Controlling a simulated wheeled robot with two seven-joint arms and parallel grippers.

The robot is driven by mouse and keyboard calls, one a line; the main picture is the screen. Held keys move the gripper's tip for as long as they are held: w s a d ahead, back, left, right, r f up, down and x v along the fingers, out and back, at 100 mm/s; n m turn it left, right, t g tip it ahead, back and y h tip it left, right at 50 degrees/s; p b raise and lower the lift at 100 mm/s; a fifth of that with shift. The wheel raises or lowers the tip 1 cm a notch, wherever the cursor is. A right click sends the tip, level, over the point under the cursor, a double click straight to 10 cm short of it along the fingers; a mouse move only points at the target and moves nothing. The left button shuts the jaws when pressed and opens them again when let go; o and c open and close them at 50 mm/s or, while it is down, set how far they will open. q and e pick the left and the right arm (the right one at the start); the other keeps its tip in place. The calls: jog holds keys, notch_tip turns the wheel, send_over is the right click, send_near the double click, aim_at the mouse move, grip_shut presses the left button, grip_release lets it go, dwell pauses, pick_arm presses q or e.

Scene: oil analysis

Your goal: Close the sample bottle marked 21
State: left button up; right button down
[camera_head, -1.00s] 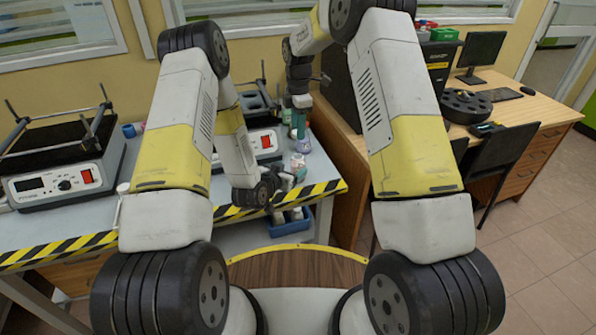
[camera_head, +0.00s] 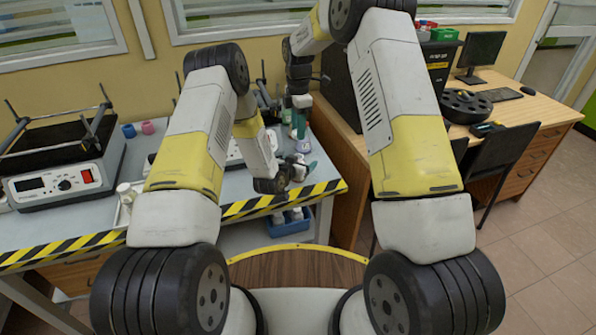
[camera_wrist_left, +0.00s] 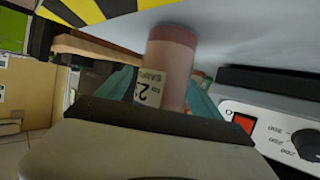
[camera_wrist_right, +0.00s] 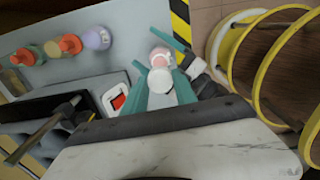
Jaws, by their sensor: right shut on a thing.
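The sample bottle (camera_wrist_left: 176,62) is pinkish, with a white label reading 21, and stands on the bench between my left gripper's teal fingers (camera_wrist_left: 165,95) in the left wrist view. I see slight gaps, so that gripper looks open around it. In the head view my left gripper (camera_head: 303,172) is low at the bench's front right, hiding most of the bottle. My right gripper (camera_wrist_right: 160,92) is shut on a round white cap (camera_wrist_right: 160,80). The pink bottle (camera_wrist_right: 157,58) shows just beyond the cap; whether they touch is unclear. In the head view my right gripper (camera_head: 298,125) points down.
A purple-topped bottle (camera_wrist_right: 97,38) and orange-topped ones (camera_wrist_right: 70,44) stand farther back. A white device with a red switch (camera_wrist_right: 116,100) is close by. The striped bench edge (camera_head: 320,189) lies in front, with a blue bin (camera_head: 288,222) below. Another device (camera_head: 65,180) stands left.

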pick_arm(q)
grip_shut()
pick_arm(e)
send_over(298, 153)
jog(key=shift+f, duration=2.5)
jog(key=shift+f, duration=0.1)
jog(key=shift+f, duration=0.75)
jog(key=shift+f, duration=0.6)
jog(key=c, duration=1)
grip_release()
